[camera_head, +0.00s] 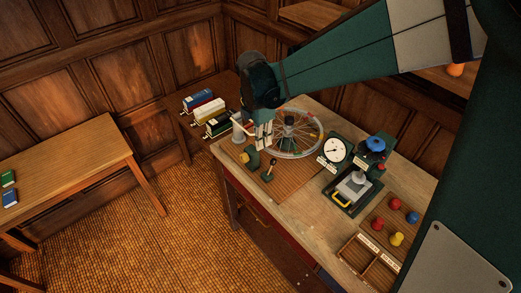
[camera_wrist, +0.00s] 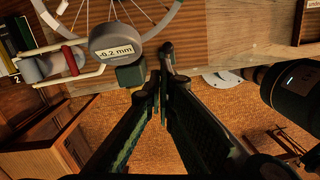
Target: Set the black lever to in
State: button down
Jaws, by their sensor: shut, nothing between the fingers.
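The black lever (camera_head: 270,161) stands on the wooden board, with a dark knob on a thin stem that leans slightly right in the head view. My gripper (camera_head: 263,146) points down just above and to the left of the knob. Its fingers are shut with nothing between them. In the wrist view the fingertips (camera_wrist: 160,82) come together beside a dark upright piece that may be the lever. I cannot tell whether they touch it. The lever's position labels cannot be read.
A spoked wheel (camera_head: 312,130) stands close behind the gripper. A gauge reading -0.2 mm (camera_wrist: 115,50) is left of the fingertips in the wrist view.

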jog(key=shift+w+d+r, duration=0.2)
jog(key=shift+r, duration=0.5)
jog(key=shift+w+d+r, duration=0.15)
jog(key=shift+w+r, duration=0.1)
jog(key=shift+r, duration=0.4)
jog(key=shift+w+d+r, duration=0.2)
jog(key=shift+r, duration=0.5)
jog(key=s+d+r+m+t+y+b, duration=0.1)
jog(key=s+d+r+m+t+b, duration=0.15)
jog(key=s+d+m, duration=0.45)
jog(key=s+d+r+m+t+b, duration=0.1)
jog(key=s+d+r+m, duration=0.2)
jog(key=d+m, duration=0.35)
jog(key=s+d+f+m+t+b, duration=0.3)
jog(key=s+d+m, duration=0.8)
jog(key=s+d, duration=0.1)
jog(key=shift+s+f, duration=0.3)
jog(key=shift+s, duration=0.05)
